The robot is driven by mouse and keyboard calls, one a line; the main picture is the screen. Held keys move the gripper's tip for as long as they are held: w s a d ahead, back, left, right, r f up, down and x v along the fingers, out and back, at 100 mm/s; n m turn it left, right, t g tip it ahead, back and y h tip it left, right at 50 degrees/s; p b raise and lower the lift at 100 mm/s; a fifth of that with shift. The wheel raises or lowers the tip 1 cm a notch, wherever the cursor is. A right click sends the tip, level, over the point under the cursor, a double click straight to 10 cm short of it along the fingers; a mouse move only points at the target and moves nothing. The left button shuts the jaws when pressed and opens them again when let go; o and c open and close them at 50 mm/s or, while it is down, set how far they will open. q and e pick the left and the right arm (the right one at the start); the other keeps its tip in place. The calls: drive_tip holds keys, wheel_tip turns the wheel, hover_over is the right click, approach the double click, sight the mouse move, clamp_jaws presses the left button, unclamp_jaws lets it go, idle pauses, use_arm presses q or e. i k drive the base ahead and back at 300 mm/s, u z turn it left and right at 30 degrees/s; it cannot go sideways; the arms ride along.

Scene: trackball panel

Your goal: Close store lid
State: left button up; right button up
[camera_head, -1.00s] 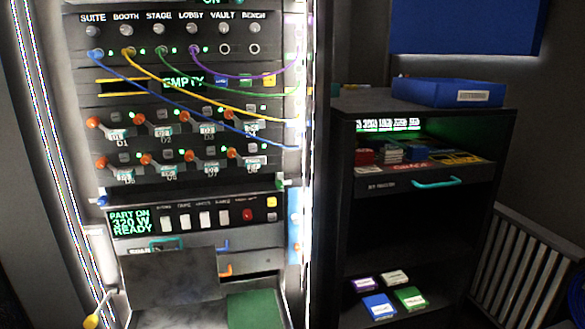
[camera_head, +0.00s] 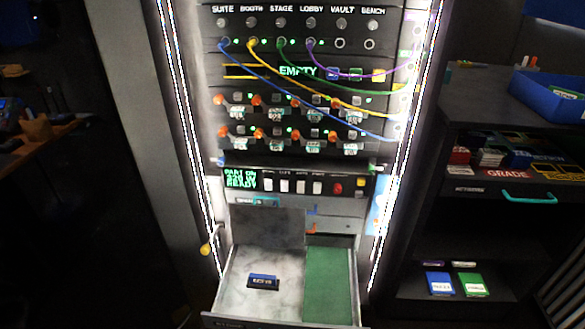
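A dark grey flat panel (camera_head: 268,228), which may be the store lid, stands raised at the back left of a pulled-out drawer (camera_head: 232,296) low in the lit rack. No readable label confirms that it is the lid. The drawer has a pale marbled floor on the left and a green pad (camera_head: 328,285) on the right. A small dark blue cartridge (camera_head: 263,282) with a label lies on the pale floor. A lever with a yellow knob (camera_head: 206,249) sticks out at the rack's left side. Neither of my grippers shows.
Coloured cables (camera_head: 320,99) hang across the upper rack in front of orange-knobbed levers. A dark shelf cabinet at right holds a blue bin (camera_head: 550,97), a drawer with a teal handle (camera_head: 528,198) and several cartridges. A wooden table (camera_head: 45,135) stands at far left.

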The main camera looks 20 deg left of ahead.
sight(262, 225)
drive_tip(key=z, duration=0.1)
drive_tip(key=k, duration=0.5)
drive_tip(key=u, duration=0.9)
drive_tip(key=i, duration=1.3)
drive_tip(key=z, duration=0.75)
